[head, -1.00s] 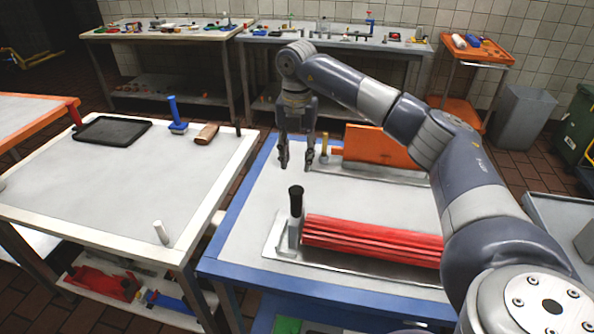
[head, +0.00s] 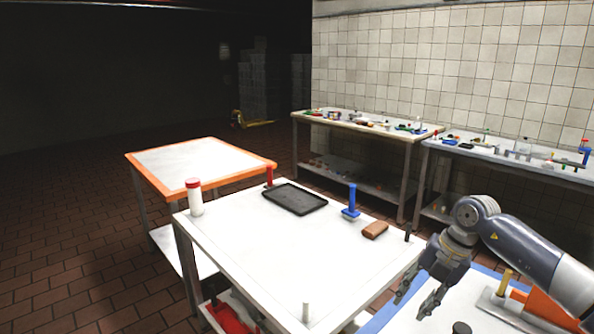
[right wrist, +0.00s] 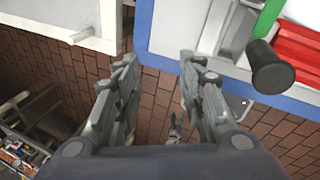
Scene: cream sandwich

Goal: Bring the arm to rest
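My right arm comes in from the right edge of the head view. Its gripper (head: 414,304) points down near the left edge of the blue-edged table (head: 385,318). The two fingers stand apart with nothing between them. In the right wrist view the open fingers (right wrist: 160,65) hang beside the blue table edge (right wrist: 165,62), with brick floor showing between them. My left gripper is in neither view now.
An orange-edged table (head: 200,160) stands behind.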

